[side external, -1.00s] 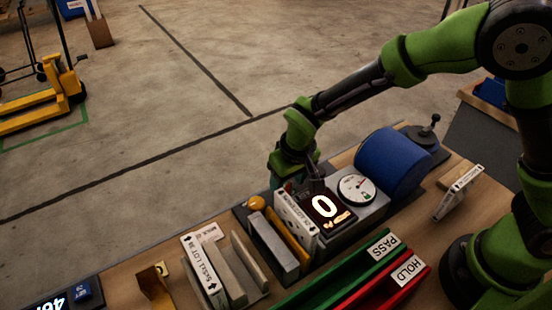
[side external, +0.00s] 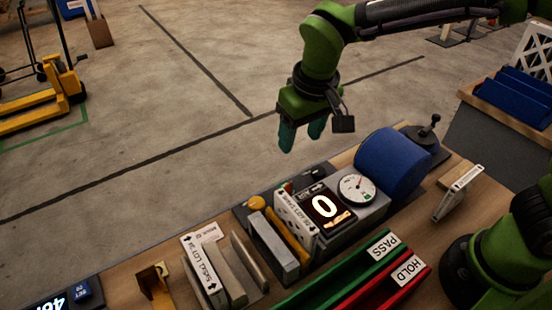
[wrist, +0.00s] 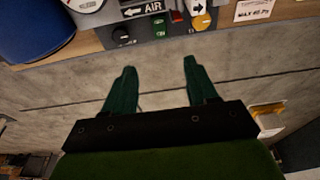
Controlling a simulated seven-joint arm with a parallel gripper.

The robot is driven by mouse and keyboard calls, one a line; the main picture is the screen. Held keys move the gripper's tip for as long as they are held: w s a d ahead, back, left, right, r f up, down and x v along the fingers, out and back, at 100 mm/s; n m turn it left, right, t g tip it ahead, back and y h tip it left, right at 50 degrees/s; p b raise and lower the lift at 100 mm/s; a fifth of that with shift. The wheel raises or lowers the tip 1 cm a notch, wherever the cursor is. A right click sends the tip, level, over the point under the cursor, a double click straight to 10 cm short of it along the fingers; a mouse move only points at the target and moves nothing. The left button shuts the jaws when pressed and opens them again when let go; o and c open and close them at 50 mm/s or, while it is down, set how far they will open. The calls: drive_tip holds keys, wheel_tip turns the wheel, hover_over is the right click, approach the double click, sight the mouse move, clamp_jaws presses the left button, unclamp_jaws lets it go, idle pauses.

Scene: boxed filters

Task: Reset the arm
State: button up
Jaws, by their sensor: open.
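My gripper (side external: 302,138) hangs in the air above and behind the far edge of the workbench, with its teal fingers apart and nothing between them. In the wrist view the two fingers (wrist: 155,75) are spread, with bare concrete floor between them. The test unit with a lit "0" display (side external: 325,208) and a round dial gauge (side external: 357,188) stands on the bench below. A white boxed filter (side external: 296,219) stands upright in the unit beside the display.
Green PASS (side external: 340,272) and red HOLD (side external: 385,288) channels lie at the front. A blue roll (side external: 392,163) stands right of the gauge. The air around my gripper is clear.

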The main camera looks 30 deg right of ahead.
drive_tip(key=shift+f, duration=0.1)
drive_tip(key=s+d+r+m+t+y, duration=0.1)
drive_tip(key=s+d+r+m+t, duration=0.1)
drive_tip(key=s+d, duration=0.4)
drive_tip(key=s+d+r+m+t+y, duration=0.1)
drive_tip(key=s+d+r+m+t, duration=0.1)
drive_tip(key=s+d, duration=0.4)
drive_tip(key=d+r+t, duration=0.1)
drive_tip(key=d+r, duration=0.1)
drive_tip(key=d, duration=0.2)
drive_tip(key=shift+s+d, duration=0.15)
drive_tip(key=shift+s, duration=0.15)
